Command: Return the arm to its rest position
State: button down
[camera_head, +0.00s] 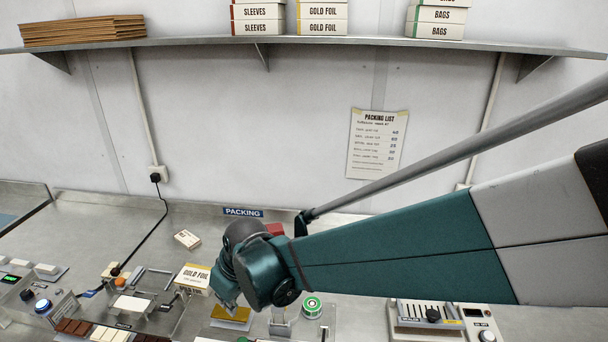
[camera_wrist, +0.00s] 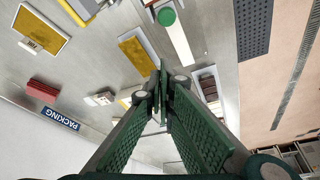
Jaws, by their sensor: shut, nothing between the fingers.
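My arm (camera_head: 390,255) reaches in from the right edge of the head view and ends over the bench near the PACKING sign. In that view my gripper (camera_head: 224,291) is mostly hidden by my wrist. In the wrist view my gripper (camera_wrist: 162,85) shows its two green fingers meeting at the tips. It is shut and nothing is held between them. It points down over the metal bench (camera_wrist: 105,75), apart from the things lying there. The exact height above the bench is hard to tell.
A GOLD FOIL box (camera_head: 195,279), a gold sheet (camera_head: 231,318) and a green-topped roll (camera_head: 312,306) lie close around my gripper. A sealer (camera_head: 444,316) stands at right. A shelf (camera_head: 385,43) with boxes crosses the wall above. Bare bench shows at left of the sign.

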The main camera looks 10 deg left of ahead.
jog(key=w+d+r+m+t+b, duration=0.1)
jog(key=d+r+m+b, duration=0.15)
jog(key=d, duration=1.05)
jog(key=w+d+r+m+t+b, duration=0.1)
jog(key=d+r+m+t, duration=0.2)
jog(key=d, duration=0.9)
jog(key=s+d+m+h+b, duration=0.1)
jog(key=s+d+m, duration=0.2)
jog(key=d, duration=0.9)
jog(key=s+d+m+t+h+b, duration=0.1)
jog(key=s+d+m, duration=0.3)
jog(key=d, duration=0.7)
jog(key=s+h+b, duration=0.1)
jog(key=s, duration=0.1)
jog(key=shift+s+d+f+h, duration=0.3)
jog(key=shift+d, duration=0.05)
jog(key=shift+f+b, duration=0.15)
jog(key=shift+b, duration=0.2)
notch_tip(320, 180, down, 16)
jog(key=b, duration=1.5)
jog(key=shift+r+b, duration=0.2)
jog(key=shift+b, duration=0.1)
